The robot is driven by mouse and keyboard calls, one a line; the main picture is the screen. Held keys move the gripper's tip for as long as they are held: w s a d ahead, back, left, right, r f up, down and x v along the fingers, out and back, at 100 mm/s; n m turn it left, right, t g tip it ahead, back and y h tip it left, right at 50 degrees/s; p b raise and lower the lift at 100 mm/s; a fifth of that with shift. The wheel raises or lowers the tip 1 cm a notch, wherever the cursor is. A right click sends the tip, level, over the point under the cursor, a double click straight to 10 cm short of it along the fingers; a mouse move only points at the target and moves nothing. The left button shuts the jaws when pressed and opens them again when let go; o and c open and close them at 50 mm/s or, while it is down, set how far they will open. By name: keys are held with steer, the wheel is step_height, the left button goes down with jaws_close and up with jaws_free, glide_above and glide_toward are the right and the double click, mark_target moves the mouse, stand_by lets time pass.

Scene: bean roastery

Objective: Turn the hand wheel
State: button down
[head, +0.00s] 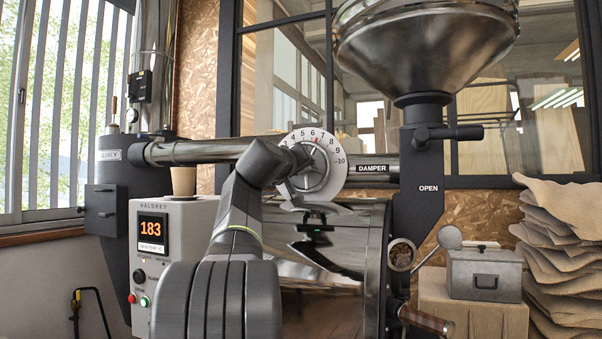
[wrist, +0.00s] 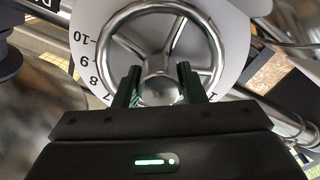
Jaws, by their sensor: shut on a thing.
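The hand wheel (wrist: 201,33) is a metal rim with spokes and a central hub, in front of a white numbered dial (wrist: 94,18). In the wrist view, my gripper's (wrist: 158,83) two dark fingers stand either side of the hub, closed on the wheel. In the head view, the dial (head: 341,146) sits on the pipe marked DAMPER, with its numbers curving over the top to 10 at the right. My arm and gripper cover much of the wheel there, so the finger contact is hidden.
A paper cup (head: 183,181) stands on the control box (head: 196,222) showing 183. A steel hopper (head: 425,45) is above right. A grey metal box (head: 484,275) and stacked sacks (head: 565,240) are at the right. The roaster drum (head: 335,250) lies below the dial.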

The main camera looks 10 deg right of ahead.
steer(key=shift+f+m, duration=0.15)
steer(key=shift+m, duration=0.45)
steer(key=c, duration=0.9)
jaws_free()
steer(key=b+v, duration=0.2)
steer(key=v, duration=1.1)
steer(key=shift+s+a+b, duration=0.25)
steer(key=shift+s+b, duration=0.1)
steer(key=shift+b, duration=0.05)
steer(key=shift+w, duration=0.1)
steer(key=p+x, duration=0.2)
steer(key=x, duration=1.1)
steer(key=shift+w+d, duration=0.25)
steer(key=shift+w, duration=0.05)
